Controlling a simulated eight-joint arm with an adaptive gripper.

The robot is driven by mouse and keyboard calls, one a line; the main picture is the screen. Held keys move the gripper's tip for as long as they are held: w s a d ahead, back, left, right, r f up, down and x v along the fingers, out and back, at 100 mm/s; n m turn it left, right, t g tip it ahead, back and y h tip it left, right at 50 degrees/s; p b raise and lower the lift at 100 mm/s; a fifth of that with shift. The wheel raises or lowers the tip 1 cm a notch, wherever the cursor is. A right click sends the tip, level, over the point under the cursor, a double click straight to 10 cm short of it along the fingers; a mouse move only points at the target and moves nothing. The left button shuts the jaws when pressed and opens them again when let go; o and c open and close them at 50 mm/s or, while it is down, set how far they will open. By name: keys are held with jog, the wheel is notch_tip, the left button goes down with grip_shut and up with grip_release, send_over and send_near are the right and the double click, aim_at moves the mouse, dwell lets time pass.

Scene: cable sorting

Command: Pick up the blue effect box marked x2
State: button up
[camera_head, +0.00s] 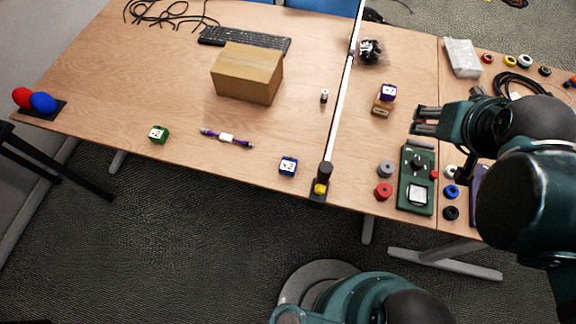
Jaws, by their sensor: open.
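A small blue effect box (288,167) with a pale top sits near the table's front edge, left of the upright divider. The marking on its top is too small to read. My gripper (426,120) is open and empty over the right part of the table, its fingers pointing left. It is well to the right of the blue box and apart from it, with the divider between them. Nothing hides the blue box.
A long white bar (345,90) splits the table. A green box (159,134), a purple cable (227,138) and a cardboard box (247,73) lie left of it. Bare table surrounds the blue box.

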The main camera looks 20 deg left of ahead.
jog(key=shift+r, duration=0.15)
notch_tip(320, 180, up, 5)
jog(key=n+g+b, duration=0.7)
jog(key=n, duration=1.1)
send_over(289, 163)
notch_tip(289, 163, down, 34)
jog(key=shift+w+f, duration=0.1)
jog(key=shift+f, duration=0.45)
jog(key=shift+f, duration=0.1)
jog(key=shift+f, duration=1.2)
